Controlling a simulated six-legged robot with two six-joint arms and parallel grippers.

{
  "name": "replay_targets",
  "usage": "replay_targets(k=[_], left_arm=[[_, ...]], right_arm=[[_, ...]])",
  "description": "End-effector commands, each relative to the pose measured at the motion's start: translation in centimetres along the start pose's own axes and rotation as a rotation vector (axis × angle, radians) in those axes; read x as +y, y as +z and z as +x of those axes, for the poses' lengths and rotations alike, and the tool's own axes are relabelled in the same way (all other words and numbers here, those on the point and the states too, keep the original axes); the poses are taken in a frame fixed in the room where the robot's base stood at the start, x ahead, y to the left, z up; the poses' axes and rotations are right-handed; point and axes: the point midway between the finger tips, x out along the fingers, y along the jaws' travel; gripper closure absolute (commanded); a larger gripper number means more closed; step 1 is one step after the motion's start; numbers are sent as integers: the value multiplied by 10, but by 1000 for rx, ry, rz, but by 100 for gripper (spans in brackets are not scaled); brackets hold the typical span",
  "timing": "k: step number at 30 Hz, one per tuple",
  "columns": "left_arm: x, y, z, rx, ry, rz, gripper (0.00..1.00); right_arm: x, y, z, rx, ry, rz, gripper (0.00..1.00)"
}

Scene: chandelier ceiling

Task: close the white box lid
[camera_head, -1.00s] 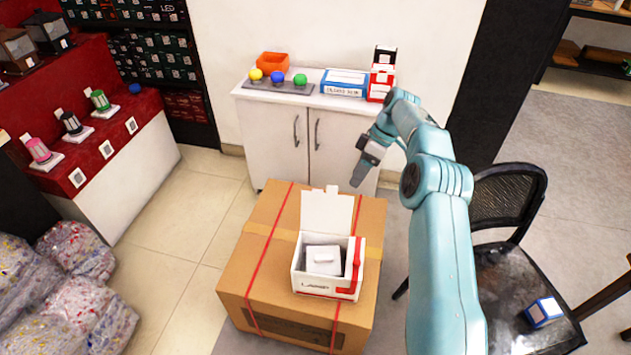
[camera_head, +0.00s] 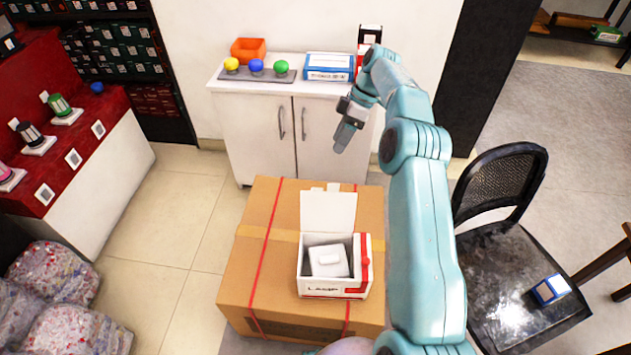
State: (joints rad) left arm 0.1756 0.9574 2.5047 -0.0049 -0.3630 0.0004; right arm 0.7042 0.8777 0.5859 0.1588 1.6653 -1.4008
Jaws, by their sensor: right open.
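The white box (camera_head: 335,289) stands on a large brown carton, with red marks on its right side and lettering on its front. Its lid (camera_head: 328,211) stands raised at the back edge, so the box is open. A white item (camera_head: 328,261) lies inside it. My right gripper (camera_head: 341,139) is open and empty, above and beyond the lid in the picture, in front of the white cabinet, and touches neither box nor lid. The gap between its fingers is hard to make out. My left gripper is not in view.
The brown carton (camera_head: 250,290) has red straps. Behind it a white cabinet (camera_head: 258,125) carries an orange bin (camera_head: 248,50), coloured balls on a tray and boxes. A black chair (camera_head: 500,260) with a small blue box (camera_head: 551,289) stands at right.

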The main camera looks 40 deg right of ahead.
Motion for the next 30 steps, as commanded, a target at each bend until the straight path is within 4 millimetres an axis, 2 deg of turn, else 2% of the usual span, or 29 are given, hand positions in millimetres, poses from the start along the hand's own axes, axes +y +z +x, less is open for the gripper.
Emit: replay_targets(k=[1,6,12,18,24,30], left_arm=[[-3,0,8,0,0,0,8],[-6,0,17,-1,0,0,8],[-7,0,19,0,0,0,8],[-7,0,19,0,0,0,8],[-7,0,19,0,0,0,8],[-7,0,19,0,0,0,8]], right_arm=[[-1,3,11,-1,-3,0,49],[-4,4,45,-1,-7,1,49],[-4,3,92,-1,-9,1,49],[-2,1,130,-1,-8,1,49],[-1,-1,148,-1,-6,1,49],[0,-1,150,-1,-6,1,49]])
